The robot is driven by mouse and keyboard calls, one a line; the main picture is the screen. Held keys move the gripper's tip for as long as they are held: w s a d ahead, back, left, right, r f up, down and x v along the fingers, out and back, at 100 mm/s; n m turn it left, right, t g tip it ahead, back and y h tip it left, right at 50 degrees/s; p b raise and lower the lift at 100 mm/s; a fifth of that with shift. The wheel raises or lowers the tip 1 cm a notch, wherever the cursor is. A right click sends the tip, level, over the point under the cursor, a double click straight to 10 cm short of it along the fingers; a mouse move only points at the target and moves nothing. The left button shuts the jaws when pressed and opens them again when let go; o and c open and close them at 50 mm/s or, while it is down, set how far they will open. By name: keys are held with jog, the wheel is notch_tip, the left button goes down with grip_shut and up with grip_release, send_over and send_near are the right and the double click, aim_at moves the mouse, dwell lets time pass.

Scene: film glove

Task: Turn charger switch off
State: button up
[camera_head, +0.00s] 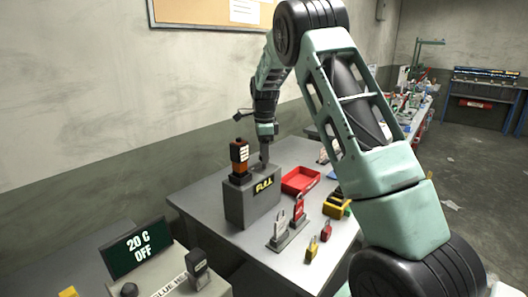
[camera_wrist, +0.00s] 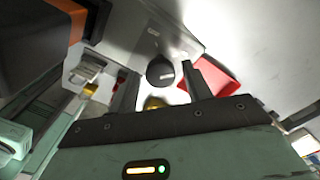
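The charger (camera_head: 250,205) is a grey box on the grey table, with a yellow "FULL" label on its front. An orange and black battery (camera_head: 239,158) stands upright on its left top; its dark and orange side looms at upper left in the wrist view (camera_wrist: 35,40). My gripper (camera_head: 264,156) points down over the charger's right top. In the wrist view my gripper (camera_wrist: 160,88) is open, and a dark round-ended knob (camera_wrist: 160,70), apparently the charger switch, shows between the fingers. Contact cannot be told. The switch is hidden by my gripper in the head view.
A red tray (camera_head: 301,180) lies right of the charger. Padlocks on grey stands (camera_head: 288,236) and loose padlocks (camera_head: 318,243) are in front. A second grey unit (camera_head: 178,285) with a "20 C OFF" display (camera_head: 138,246) is at lower left. The wall is close behind.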

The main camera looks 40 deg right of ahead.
jog(key=c, duration=0.7)
jog(key=shift+c, duration=0.2)
jog(key=n+p, duration=0.1)
jog(key=n, duration=0.3)
jog(key=shift+r+n+p, duration=0.1)
jog(key=shift+n+p, duration=0.2)
jog(key=shift+n, duration=0.1)
jog(key=n, duration=0.4)
jog(key=shift+n+p, duration=0.3)
jog(key=shift+p, duration=0.1)
jog(key=n, duration=0.4)
jog(key=shift+w+n+p, duration=0.1)
jog(key=shift+n+p, duration=0.35)
jog(key=shift+n, duration=1.75)
